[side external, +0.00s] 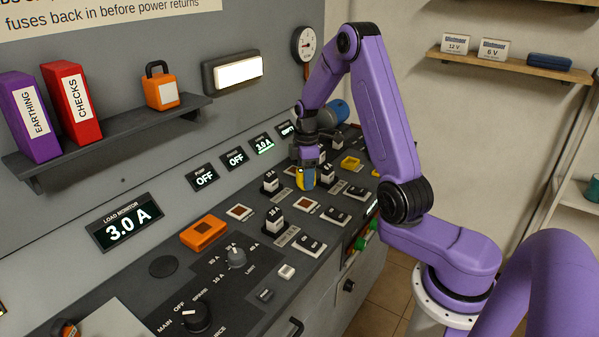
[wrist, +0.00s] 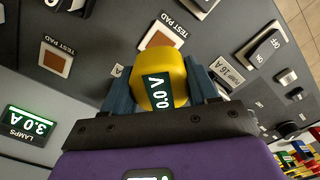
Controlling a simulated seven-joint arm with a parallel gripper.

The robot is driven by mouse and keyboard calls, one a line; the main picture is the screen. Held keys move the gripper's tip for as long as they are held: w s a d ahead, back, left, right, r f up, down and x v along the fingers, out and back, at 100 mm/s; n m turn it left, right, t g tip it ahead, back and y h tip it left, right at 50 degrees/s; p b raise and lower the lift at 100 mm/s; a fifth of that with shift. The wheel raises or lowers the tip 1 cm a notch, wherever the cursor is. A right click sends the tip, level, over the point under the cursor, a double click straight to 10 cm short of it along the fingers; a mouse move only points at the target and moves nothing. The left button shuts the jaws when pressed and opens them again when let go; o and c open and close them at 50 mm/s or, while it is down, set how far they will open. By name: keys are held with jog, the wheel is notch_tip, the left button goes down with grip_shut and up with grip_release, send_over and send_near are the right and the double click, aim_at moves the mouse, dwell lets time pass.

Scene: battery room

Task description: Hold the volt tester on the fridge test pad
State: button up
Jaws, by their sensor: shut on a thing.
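My gripper (side external: 307,166) is shut on the volt tester (side external: 305,181), a yellow body with a dark display. In the wrist view the tester (wrist: 158,72) sits between both blue-grey fingers and reads 0.0 V. It hangs over the sloping panel; I cannot tell whether its lower end touches anything. Two copper test pads in white frames show in the wrist view, one (wrist: 163,41) just beyond the tester and one (wrist: 56,61) to its left. In the side view, test pads (side external: 239,211) and (side external: 306,205) lie on the panel. Which pad is the fridge's is not readable.
Fuse holders (side external: 275,218) and rocker switches (side external: 310,245) stand close around the gripper. An orange holder (side external: 204,232) and a rotary knob (side external: 236,257) are nearer the camera. The load monitor (side external: 126,221) and lamps display (side external: 262,143) both read 3.0 A.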

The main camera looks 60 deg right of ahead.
jog(key=shift+f, duration=2.4)
jog(key=shift+f, duration=0.6)
dwell(0.3)
jog(key=shift+r, duration=3.6)
jog(key=shift+a, duration=0.1)
